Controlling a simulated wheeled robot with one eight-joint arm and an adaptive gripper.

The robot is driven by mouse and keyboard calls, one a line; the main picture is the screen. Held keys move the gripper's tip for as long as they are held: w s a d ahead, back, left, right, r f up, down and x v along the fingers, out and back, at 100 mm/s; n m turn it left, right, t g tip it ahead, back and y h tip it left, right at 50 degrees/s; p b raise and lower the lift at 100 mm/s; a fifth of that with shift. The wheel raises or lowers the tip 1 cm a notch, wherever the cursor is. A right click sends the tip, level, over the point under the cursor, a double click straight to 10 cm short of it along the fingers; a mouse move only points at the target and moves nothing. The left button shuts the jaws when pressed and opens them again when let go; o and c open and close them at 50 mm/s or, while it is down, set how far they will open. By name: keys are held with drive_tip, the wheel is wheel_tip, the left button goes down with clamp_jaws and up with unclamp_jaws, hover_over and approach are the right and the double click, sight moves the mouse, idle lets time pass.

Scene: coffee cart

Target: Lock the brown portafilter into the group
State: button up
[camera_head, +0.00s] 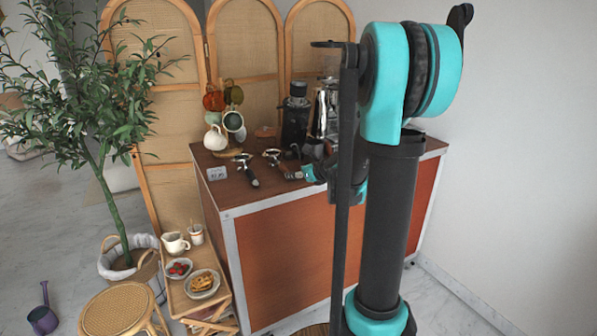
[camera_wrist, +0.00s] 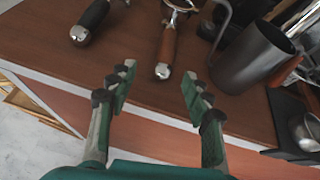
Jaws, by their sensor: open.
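The brown portafilter lies on the cart top; its brown handle (camera_wrist: 167,45) with a silver end cap shows in the wrist view. Its metal head is cut off at the top edge there. In the head view the portafilter (camera_head: 273,156) lies just right of a black-handled one. My gripper (camera_wrist: 157,88) is open and empty. Its fingertips are spread on either side of the handle's end, in front of it and apart from it. The group cannot be made out; my arm hides much of the chrome machine (camera_head: 328,112) in the head view.
The black-handled portafilter (camera_wrist: 92,20) lies to the left. A dark metal pitcher (camera_wrist: 252,62) stands close on the right, with a black tray (camera_wrist: 290,118) beyond it. A black grinder (camera_head: 295,118) and a mug tree (camera_head: 232,122) stand behind. The cart top's front strip is clear.

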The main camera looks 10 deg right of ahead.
sight(289, 170)
drive_tip(key=shift+w+d+r+m, duration=0.1)
drive_tip(key=shift+w+d+m, duration=0.1)
drive_tip(key=shift+w+m, duration=0.45)
drive_tip(key=shift+x, duration=4.1)
clamp_jaws()
drive_tip(key=shift+r, duration=0.1)
drive_tip(key=shift+r, duration=2.5)
